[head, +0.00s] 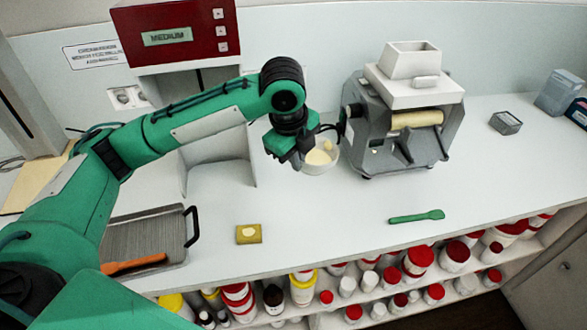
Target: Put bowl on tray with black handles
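A small white bowl (320,165) with pale yellow content is in the middle of the head view, just left of the grey machine. My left gripper (303,158) is at the bowl's left rim and appears shut on it. The fingertips are partly hidden, and I cannot tell whether the bowl is clear of the counter. The grey ribbed tray (150,235) lies at the counter's left front, partly behind my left arm. One black handle (191,226) shows at its right end. An orange spatula (133,264) lies across its front edge. My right gripper is not in view.
The grey machine with a roller (405,125) stands right of the bowl. A red-topped machine (175,35) stands behind my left arm. A yellow block (249,234) and a green spatula (416,217) lie near the front edge. The counter between them is clear.

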